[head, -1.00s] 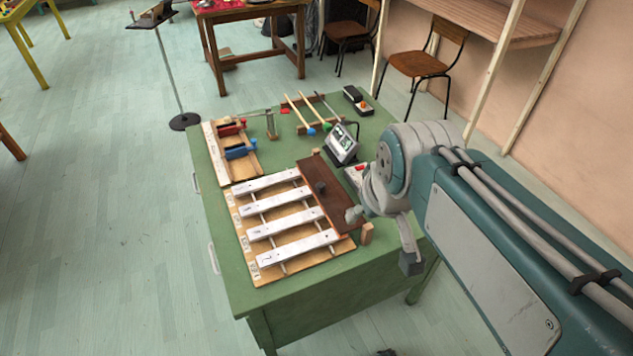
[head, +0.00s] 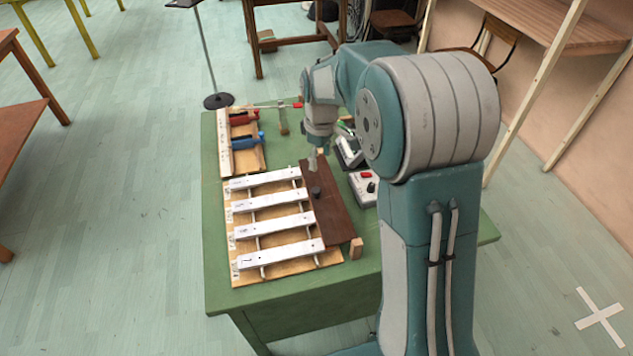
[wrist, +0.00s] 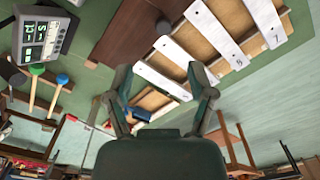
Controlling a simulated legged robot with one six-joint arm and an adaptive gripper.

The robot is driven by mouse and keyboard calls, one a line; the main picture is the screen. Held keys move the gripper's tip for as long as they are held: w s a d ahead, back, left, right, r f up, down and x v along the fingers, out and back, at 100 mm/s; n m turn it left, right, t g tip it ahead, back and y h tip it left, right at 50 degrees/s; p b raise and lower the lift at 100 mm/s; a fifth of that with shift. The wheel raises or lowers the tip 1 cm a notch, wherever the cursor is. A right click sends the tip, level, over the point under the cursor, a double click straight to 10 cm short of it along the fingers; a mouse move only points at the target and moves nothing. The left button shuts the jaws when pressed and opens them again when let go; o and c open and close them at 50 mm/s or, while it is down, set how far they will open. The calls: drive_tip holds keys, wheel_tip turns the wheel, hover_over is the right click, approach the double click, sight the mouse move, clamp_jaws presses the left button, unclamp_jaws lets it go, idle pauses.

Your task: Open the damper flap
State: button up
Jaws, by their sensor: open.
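The damper flap (head: 335,215) is a dark brown board with a small dark knob (head: 315,191). It lies along the right ends of the white metal bars (head: 270,205); I cannot tell whether it rests on them. The flap also shows at the top of the wrist view (wrist: 125,32), with its knob (wrist: 163,27). My gripper (head: 313,168) is above the far end of the flap, apart from the knob. In the wrist view its two fingers (wrist: 163,88) are spread with nothing between them.
A rack with red and blue clamp-like pieces (head: 240,145) lies beyond the bars. A display device (head: 349,150) and a box with a red button (head: 364,187) stand right of the flap. A small wooden block (head: 356,248) is at its near end. Green table (head: 285,295) is bare in front.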

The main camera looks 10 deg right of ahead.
hover_over(316, 190)
drive_tip(key=f, duration=0.3)
drive_tip(key=a+f, duration=0.1)
drive_tip(key=f, duration=0.3)
drive_tip(key=d+f, duration=0.1)
drive_tip(key=f, duration=0.3)
drive_tip(key=shift+w+d, duration=0.1)
drive_tip(key=shift+d, duration=0.25)
drive_tip(key=shift+a+f, duration=0.15)
drive_tip(key=shift+a, duration=0.3)
drive_tip(key=c, duration=0.6)
clamp_jaws()
drive_tip(key=shift+d, duration=0.15)
